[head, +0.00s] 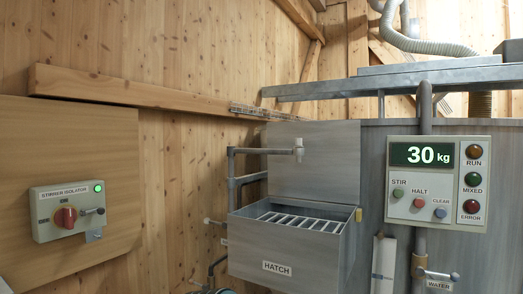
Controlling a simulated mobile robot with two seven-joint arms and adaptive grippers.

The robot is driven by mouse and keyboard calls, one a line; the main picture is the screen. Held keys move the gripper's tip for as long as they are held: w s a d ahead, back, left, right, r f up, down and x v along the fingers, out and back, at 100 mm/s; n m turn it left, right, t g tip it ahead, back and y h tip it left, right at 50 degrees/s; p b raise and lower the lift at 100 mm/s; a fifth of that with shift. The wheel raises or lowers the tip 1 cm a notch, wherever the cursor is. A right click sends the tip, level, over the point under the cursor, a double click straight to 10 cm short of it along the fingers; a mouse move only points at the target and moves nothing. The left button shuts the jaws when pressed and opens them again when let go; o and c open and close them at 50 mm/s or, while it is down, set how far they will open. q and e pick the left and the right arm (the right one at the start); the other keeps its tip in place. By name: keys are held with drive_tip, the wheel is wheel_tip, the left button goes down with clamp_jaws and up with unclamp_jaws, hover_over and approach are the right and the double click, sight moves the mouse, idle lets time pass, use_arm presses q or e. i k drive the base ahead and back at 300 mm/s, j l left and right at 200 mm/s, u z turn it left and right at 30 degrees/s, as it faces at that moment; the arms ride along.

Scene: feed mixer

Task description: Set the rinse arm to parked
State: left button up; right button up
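A grey pipe arm (263,151), which looks like the rinse arm, comes off an upright pipe left of the hatch. It runs level to the right, in front of an upright grey panel, and ends in a pale nozzle (299,149) above the hatch box. The hatch box (283,268) is labelled HATCH and its top is open, showing a barred grate (300,221). No label for a parked position is legible. Neither of my grippers is in view.
A stirrer isolator (68,211) with a red knob and lit green lamp is on the left wall board. A control panel (437,184) reads 30 kg at right, with a WATER valve (438,274) below. A wooden beam (140,90) crosses the wall.

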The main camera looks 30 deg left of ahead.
sight(231, 151)
drive_tip(key=i+j, duration=0.2)
drive_tip(key=j, duration=0.15)
drive_tip(key=i+j, duration=0.2)
drive_tip(key=j, duration=0.15)
drive_tip(key=i+j, duration=0.2)
drive_tip(key=j, duration=0.2)
drive_tip(key=i+j, duration=0.2)
drive_tip(key=j, duration=0.15)
drive_tip(key=z, duration=1.2)
